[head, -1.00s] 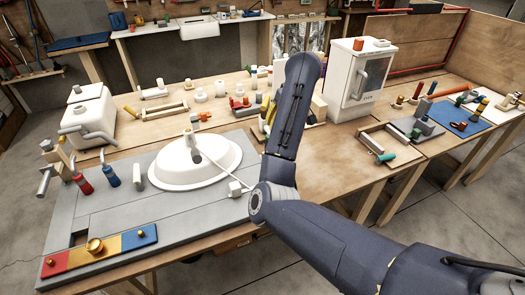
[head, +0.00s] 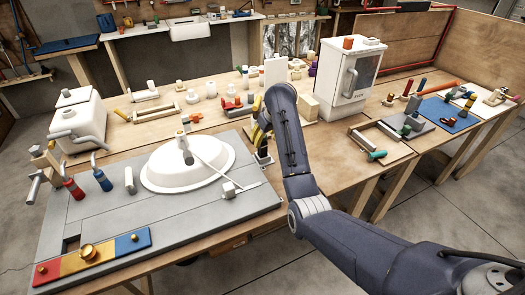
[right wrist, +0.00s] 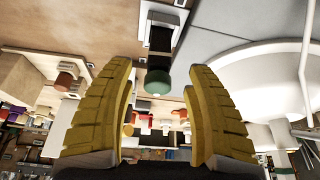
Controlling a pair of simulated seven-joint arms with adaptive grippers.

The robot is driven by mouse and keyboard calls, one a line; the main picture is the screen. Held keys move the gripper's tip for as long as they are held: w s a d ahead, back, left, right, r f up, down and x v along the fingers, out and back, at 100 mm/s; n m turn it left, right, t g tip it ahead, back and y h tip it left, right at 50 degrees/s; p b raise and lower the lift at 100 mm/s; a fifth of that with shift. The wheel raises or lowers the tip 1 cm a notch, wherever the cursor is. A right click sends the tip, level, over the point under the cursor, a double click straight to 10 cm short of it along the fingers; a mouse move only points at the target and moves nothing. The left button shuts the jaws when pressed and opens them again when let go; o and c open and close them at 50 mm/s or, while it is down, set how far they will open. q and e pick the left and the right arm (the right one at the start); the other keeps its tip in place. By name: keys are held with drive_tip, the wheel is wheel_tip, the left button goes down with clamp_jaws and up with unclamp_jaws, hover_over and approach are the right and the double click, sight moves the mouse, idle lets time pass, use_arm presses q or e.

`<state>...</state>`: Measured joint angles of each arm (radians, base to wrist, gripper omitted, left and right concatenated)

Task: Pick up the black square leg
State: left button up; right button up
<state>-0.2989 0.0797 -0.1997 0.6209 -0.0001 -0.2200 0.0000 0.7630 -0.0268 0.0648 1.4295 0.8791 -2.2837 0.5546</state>
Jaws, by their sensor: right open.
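A black square post, seemingly the black square leg (right wrist: 161,40), has a rounded green end and joins a white base in the right wrist view. In the head view the leg (head: 262,152) is small and dark, by the right edge of the grey board. My right gripper (right wrist: 160,105) has two yellow fingers spread wide, with the green end lined up near the gap between them. Nothing is held. In the head view this gripper (head: 257,133) is beside the leg, partly hidden by my arm. My left gripper is not in view.
A white basin (head: 188,165) with a faucet lies left of the gripper on the grey board (head: 200,215). A white heater cabinet (head: 348,80) stands to the right. Several small parts crowd the table behind the gripper. A wooden tray (head: 375,145) lies right of my arm.

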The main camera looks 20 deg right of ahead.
sight(263, 150)
drive_tip(key=shift+x, duration=2.75)
drive_tip(key=shift+w+d, duration=0.1)
drive_tip(key=shift+w, duration=0.05)
drive_tip(key=shift+r, duration=0.1)
clamp_jaws()
